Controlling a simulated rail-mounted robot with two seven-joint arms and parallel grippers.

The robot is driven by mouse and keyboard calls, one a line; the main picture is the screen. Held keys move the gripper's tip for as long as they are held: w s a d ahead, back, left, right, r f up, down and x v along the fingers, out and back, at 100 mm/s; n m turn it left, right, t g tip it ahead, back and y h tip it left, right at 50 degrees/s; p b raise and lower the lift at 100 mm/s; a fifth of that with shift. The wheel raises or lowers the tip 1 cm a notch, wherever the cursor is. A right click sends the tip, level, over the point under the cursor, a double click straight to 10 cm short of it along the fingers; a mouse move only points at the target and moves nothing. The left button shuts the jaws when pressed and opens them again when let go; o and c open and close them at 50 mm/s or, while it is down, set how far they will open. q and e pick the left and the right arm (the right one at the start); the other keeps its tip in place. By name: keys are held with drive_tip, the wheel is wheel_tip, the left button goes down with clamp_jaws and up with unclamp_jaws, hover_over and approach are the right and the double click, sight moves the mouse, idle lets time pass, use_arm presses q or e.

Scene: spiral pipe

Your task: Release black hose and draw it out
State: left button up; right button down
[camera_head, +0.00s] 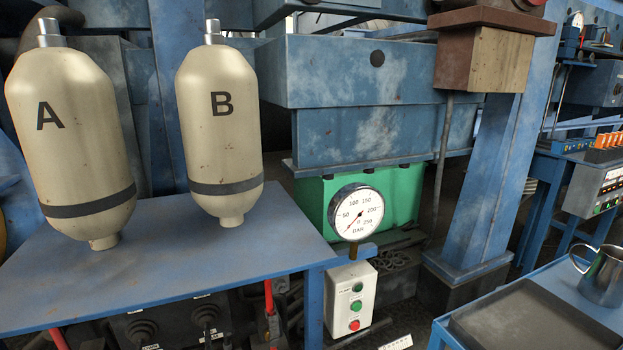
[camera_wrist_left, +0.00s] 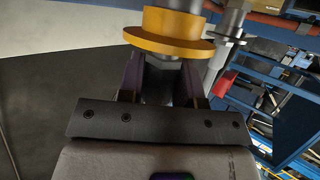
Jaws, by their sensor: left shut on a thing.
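In the left wrist view, my left gripper (camera_wrist_left: 163,72) is shut on a yellow flanged fitting (camera_wrist_left: 168,44). Its two dark fingers reach up to the underside of the flange, around a dark part below it. The far side of the fitting is cut off by the top edge. I cannot make out a black hose for certain in either view. Neither gripper shows in the head view, and my right gripper is in no view.
Tanks A (camera_head: 66,150) and B (camera_head: 219,150) stand on a blue bench (camera_head: 190,262). A pressure gauge (camera_head: 355,211) stands above a button box (camera_head: 350,298). A metal jug (camera_head: 604,272) is at right. A grey metal pole (camera_wrist_left: 226,40) rises close to the fitting.

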use_arm(q)
drive_tip(key=shift+s+d+r+p, duration=0.1)
drive_tip(key=shift+s+d+p, duration=0.15)
drive_tip(key=shift+s+p, duration=0.3)
drive_tip(key=shift+s+d+p, duration=0.2)
drive_tip(key=shift+s+p, duration=0.15)
drive_tip(key=shift+s, duration=0.35)
drive_tip(key=shift+s+d+p, duration=0.4)
drive_tip(key=shift+s+p, duration=0.15)
drive_tip(key=shift+s, duration=0.2)
drive_tip(key=shift+s+d, duration=0.1)
drive_tip(key=shift+s, duration=0.35)
